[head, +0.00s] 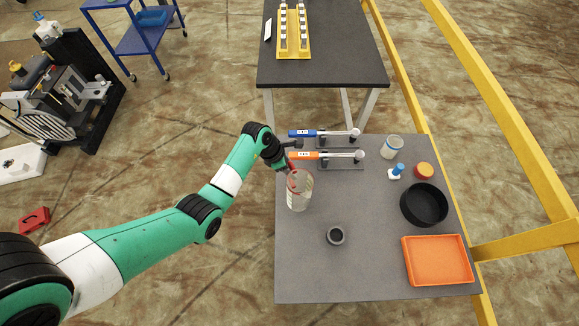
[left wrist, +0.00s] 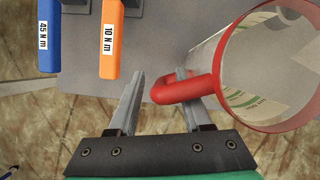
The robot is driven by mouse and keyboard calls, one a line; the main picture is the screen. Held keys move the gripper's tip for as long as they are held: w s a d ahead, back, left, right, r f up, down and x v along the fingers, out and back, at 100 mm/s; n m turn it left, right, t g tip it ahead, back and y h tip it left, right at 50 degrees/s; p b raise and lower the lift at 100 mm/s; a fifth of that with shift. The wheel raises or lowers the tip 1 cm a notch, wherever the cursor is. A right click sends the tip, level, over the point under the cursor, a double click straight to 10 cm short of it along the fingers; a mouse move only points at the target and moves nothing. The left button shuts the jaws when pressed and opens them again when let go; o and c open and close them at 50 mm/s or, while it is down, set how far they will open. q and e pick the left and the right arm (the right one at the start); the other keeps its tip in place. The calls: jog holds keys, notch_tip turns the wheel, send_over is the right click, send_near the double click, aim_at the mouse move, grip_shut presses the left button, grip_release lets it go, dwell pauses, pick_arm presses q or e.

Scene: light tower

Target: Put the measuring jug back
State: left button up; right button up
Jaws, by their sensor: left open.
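The measuring jug (head: 300,194) is clear with a red rim and red handle. It stands on the grey table at its left edge. In the left wrist view the jug (left wrist: 262,70) fills the right side, its red handle (left wrist: 188,90) pointing toward my fingers. My left gripper (head: 289,166) is at the jug's handle side. In the left wrist view the left gripper (left wrist: 160,100) is open; the handle's end lies between the fingertips, close to the right finger and partly covering it. Whether it touches is unclear. My right gripper is not in view.
Blue (head: 303,133) and orange (head: 303,155) torque wrenches lie on stands just behind the jug. A black round tray (head: 424,221), orange tray (head: 437,262) and small containers stand right. The table's middle is clear.

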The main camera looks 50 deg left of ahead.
pick_arm(q)
jog(key=p+v, duration=0.4)
jog(key=v, duration=0.8)
jog(key=shift+a+r, duration=0.1)
